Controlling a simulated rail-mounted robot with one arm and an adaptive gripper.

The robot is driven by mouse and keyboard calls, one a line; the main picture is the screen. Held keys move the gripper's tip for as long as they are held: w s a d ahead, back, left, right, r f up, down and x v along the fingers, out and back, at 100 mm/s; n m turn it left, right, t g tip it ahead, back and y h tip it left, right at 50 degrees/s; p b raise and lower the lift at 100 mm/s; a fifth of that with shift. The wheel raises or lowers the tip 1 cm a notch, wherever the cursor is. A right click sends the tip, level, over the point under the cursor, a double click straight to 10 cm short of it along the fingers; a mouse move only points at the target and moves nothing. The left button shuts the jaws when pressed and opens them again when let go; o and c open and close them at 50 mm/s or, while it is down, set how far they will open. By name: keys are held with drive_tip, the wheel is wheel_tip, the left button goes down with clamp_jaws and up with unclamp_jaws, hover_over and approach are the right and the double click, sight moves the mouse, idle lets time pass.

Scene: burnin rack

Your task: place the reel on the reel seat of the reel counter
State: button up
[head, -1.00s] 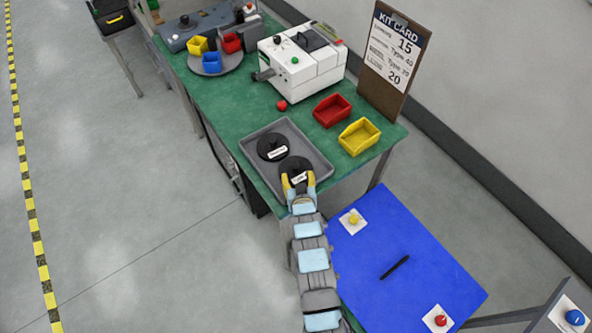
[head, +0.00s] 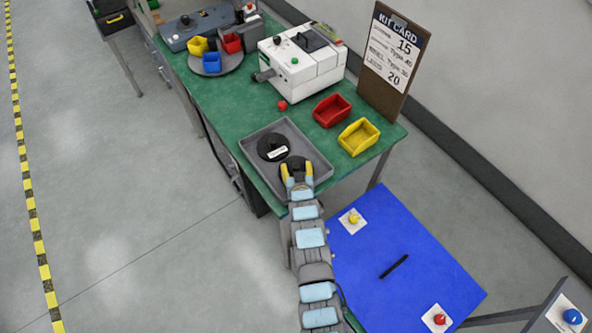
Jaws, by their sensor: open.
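Two black reels lie in the grey tray on the green bench in the head view. The far reel (head: 273,147) lies flat with a white label. The near reel (head: 293,164) is partly hidden by my gripper (head: 297,176). My gripper's yellow fingers are open and spread over the near reel; I cannot tell whether they touch it. The white machine (head: 302,66) with a grey spindle at its left side stands farther back and looks like the reel counter. The spindle (head: 263,76) may be its reel seat.
The grey tray (head: 319,172) has raised walls. A blue panel (head: 400,255) lies right of my arm.

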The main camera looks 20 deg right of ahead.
drive_tip(key=shift+w, duration=0.1)
clamp_jaws()
idle(0.5)
